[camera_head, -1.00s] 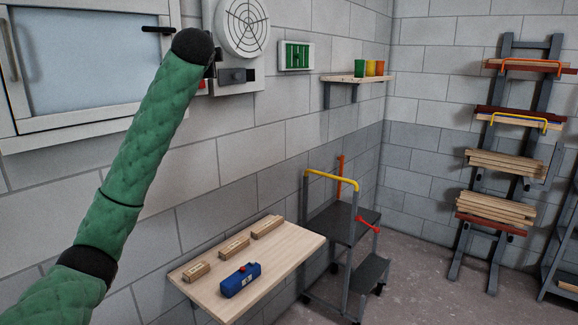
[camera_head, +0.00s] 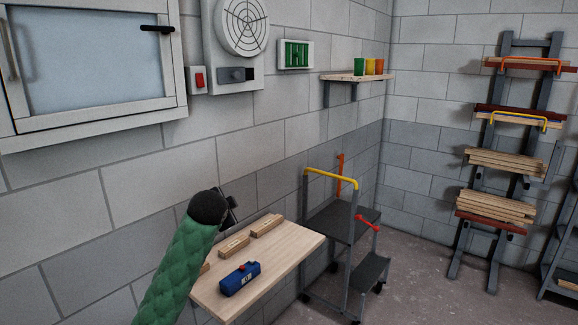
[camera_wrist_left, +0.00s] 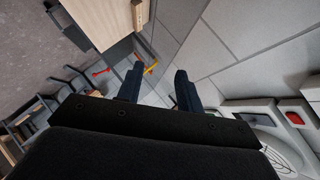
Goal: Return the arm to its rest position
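My left arm, in a green padded sleeve, comes up from the bottom of the head view. Its left gripper (camera_head: 231,204) is dark and partly hidden behind the black wrist, in front of the block wall and above the left end of the wooden wall table. In the left wrist view the two dark fingers (camera_wrist_left: 158,90) stand apart with nothing between them. My right gripper is in neither view.
The wooden table (camera_head: 290,262) holds a blue box (camera_head: 240,279) and wooden blocks (camera_head: 266,226). A step stand (camera_head: 346,222) with a yellow rail is to its right. A cabinet (camera_head: 90,128), a red switch (camera_head: 199,79) and a fan unit (camera_head: 236,75) are on the wall above.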

